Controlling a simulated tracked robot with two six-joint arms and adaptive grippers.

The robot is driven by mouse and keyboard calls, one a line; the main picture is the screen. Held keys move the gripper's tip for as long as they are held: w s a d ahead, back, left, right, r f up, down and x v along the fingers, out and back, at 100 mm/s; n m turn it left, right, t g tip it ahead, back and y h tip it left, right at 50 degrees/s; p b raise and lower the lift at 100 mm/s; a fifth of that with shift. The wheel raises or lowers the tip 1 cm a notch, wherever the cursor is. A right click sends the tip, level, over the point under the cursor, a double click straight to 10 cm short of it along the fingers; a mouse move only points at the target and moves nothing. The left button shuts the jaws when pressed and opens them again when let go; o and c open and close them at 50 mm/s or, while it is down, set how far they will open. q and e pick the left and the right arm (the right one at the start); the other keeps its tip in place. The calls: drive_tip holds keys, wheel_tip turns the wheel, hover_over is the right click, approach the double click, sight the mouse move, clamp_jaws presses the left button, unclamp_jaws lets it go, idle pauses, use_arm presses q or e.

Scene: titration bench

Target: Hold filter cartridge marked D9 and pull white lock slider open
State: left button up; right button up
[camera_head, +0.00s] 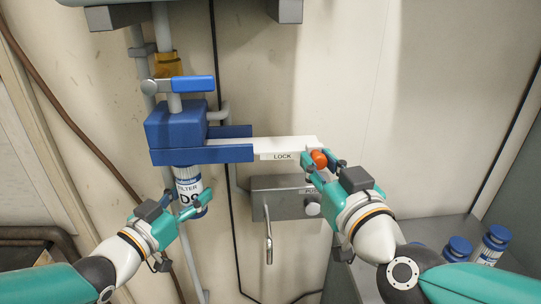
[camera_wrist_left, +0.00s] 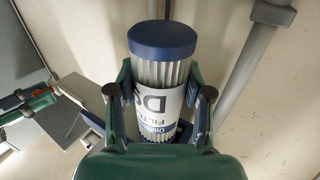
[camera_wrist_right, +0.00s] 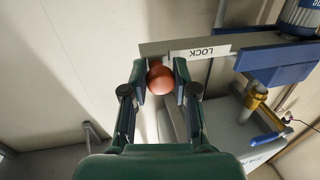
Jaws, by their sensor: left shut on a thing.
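The white filter cartridge marked D9 (camera_head: 187,185) hangs upright below the blue housing (camera_head: 176,128). My left gripper (camera_head: 188,210) is shut on its lower part; the left wrist view shows the fingers on both sides of the cartridge (camera_wrist_left: 162,72) and its blue end cap. The white lock slider (camera_head: 265,148), labelled LOCK, reaches right from the blue bracket and ends in an orange knob (camera_head: 319,159). My right gripper (camera_head: 320,165) has its fingertips on either side of the knob (camera_wrist_right: 160,80). Whether they press on it cannot be told.
A grey box (camera_head: 285,198) with a handle and a knob is on the wall below the slider. A blue-handled valve (camera_head: 193,84) sits above the housing. Blue-capped cartridges (camera_head: 491,244) stand on the grey surface at lower right. The wall right of the slider is clear.

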clamp_jaws()
drive_tip(key=shift+d, duration=2.75)
drive_tip(key=o, duration=0.9)
unclamp_jaws()
drive_tip(key=s, duration=0.9)
